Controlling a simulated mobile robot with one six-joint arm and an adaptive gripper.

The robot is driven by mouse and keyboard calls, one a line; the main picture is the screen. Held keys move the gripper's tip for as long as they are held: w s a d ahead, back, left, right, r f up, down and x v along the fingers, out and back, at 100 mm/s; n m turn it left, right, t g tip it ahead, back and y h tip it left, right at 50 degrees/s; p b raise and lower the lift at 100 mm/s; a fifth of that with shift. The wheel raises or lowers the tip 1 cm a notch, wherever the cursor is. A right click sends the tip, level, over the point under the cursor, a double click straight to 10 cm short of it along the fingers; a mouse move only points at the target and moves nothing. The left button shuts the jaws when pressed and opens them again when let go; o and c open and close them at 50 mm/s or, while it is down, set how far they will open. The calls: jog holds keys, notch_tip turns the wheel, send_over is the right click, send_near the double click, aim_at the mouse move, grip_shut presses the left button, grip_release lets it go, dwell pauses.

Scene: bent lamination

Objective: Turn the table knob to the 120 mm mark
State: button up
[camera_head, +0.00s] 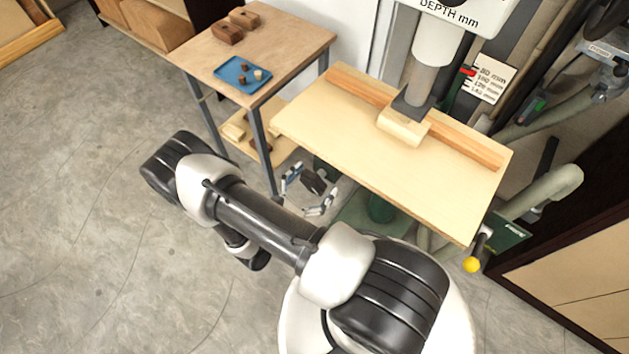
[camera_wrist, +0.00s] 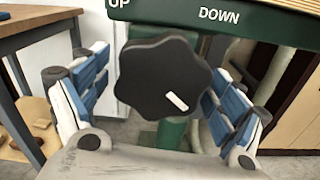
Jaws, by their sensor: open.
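The table knob (camera_wrist: 160,78) is black and lobed, with a white mark pointing to the lower right in the wrist view. It sits below a green plate (camera_wrist: 190,18) lettered UP and DOWN. My gripper (camera_wrist: 155,72) is open, with one blue-and-grey finger on each side of the knob. Gaps show beside the knob; contact is not visible. In the head view my gripper (camera_head: 307,191) is at the table's near left edge. The mark card (camera_head: 487,85) lists 80 to 140 mm, and a red pointer (camera_head: 467,72) is near its top, by the 80 mm line.
The pale wooden machine table (camera_head: 390,165) has a wooden fence and a block under the press ram. A side table (camera_head: 290,50) with a blue tray (camera_head: 225,71) stands left. A yellow-ended lever (camera_head: 471,265) is at the right. The floor at left is clear.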

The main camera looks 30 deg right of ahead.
jog(key=v, duration=1.2)
